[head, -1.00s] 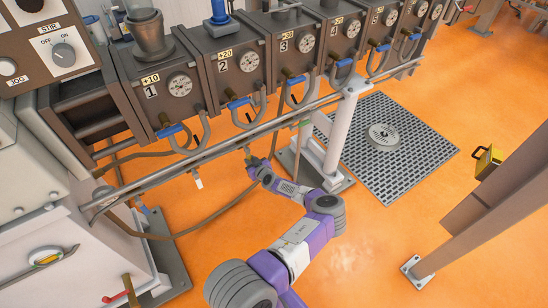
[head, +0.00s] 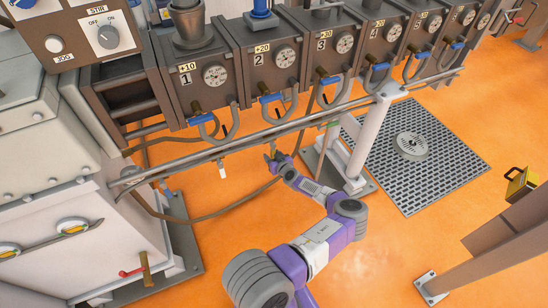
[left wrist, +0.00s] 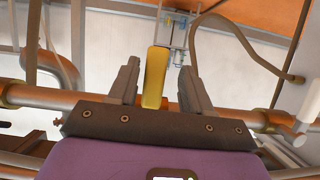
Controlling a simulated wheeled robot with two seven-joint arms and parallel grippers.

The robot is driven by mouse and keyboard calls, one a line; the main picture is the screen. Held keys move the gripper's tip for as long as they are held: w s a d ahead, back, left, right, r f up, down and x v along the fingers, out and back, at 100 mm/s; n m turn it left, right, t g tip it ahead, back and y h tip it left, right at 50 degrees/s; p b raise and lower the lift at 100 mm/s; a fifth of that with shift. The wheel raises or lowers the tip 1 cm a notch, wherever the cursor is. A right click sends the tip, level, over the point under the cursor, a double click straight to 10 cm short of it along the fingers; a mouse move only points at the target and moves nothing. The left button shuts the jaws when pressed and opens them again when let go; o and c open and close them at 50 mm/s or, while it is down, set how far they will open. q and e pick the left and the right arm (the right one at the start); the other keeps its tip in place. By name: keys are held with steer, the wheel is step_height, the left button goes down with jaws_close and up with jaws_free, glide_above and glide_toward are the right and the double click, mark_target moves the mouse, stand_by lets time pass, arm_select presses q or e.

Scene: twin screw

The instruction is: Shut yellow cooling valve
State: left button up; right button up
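A yellow handle (left wrist: 155,75) stands upright in the left wrist view, between the two fingers of my left gripper (left wrist: 158,82). The fingers are apart, with a visible gap on each side of the handle. In the head view my left gripper (head: 271,154) is just below the long grey rail, in front of the barrel row. The yellow handle is too small to make out clearly there. My right gripper is in neither view.
A grey rail (head: 240,142) and a hanging hose (head: 215,213) run close to the left gripper. A white support post (head: 372,135) stands to its right. In the left wrist view a copper-coloured pipe (left wrist: 52,97) crosses behind the fingers. The orange floor below is open.

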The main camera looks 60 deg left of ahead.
arm_select(q)
steer(key=shift+w+d, duration=0.2)
steer(key=p+v, duration=0.2)
steer(key=v, duration=0.5)
steer(key=shift+d, duration=0.25)
steer(key=shift+r, duration=0.1)
